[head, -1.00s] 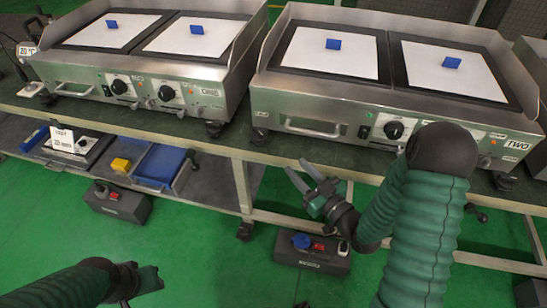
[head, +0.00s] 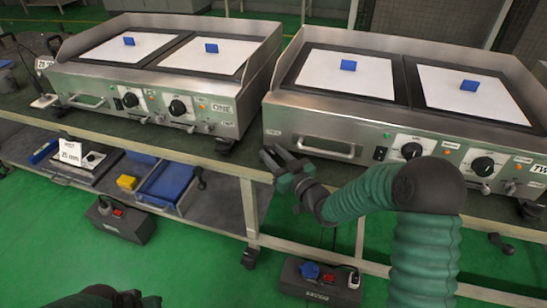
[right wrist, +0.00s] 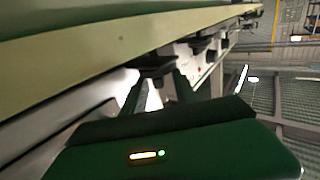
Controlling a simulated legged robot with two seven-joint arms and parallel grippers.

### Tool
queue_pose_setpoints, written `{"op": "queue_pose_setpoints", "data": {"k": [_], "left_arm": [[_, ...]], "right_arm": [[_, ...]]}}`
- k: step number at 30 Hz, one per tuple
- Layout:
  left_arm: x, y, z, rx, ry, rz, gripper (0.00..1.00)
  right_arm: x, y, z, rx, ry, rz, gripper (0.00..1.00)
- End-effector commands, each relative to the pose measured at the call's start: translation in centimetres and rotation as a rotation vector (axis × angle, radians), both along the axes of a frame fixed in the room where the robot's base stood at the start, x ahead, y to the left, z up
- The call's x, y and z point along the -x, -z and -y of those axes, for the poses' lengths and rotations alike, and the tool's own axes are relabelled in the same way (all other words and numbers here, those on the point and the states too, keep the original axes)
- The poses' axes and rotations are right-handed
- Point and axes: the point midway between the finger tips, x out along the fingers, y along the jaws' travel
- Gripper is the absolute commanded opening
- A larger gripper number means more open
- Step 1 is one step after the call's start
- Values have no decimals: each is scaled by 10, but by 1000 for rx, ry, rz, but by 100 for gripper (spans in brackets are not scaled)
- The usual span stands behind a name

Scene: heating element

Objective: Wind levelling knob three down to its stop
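Heater unit TWO (head: 310,130) stands on the right of the bench and unit ONE (head: 180,105) on the left. My right gripper (head: 276,156) is at the bench edge, just below the front left corner of unit TWO. In the right wrist view the fingers (right wrist: 157,92) are apart, with a dark levelling foot or knob (right wrist: 154,64) just beyond and between their tips; I cannot tell whether they touch it. In the head view my gripper hides that corner's foot. Unit ONE's front right foot (head: 226,144) shows. No knob number is readable. My left gripper (head: 138,299) is at the bottom edge, partly cut off.
The bench edge (head: 110,139) runs close beneath the units. Dark socket boxes (head: 318,283) stand on the green floor.

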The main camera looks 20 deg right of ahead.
Motion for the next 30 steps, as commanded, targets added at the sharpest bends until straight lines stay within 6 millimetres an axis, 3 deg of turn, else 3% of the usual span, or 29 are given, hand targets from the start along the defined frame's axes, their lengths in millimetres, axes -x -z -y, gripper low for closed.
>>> {"op": "queue_pose_setpoints", "data": {"k": [6, 14, 23, 30], "left_arm": [[0, 0, 0, 0, 0, 0, 36], [0, 0, 0, 0, 0, 0, 36], [0, -2, 0, 0, 0, 0, 36], [0, -14, 0, 0, 0, 0, 36]], "right_arm": [[0, 0, 0, 0, 0, -1, 33], [0, 0, 0, 0, 1, -1, 0], [0, -1, 1, 0, -6, 0, 0], [-2, -3, 4, 0, -117, 2, 0]]}}
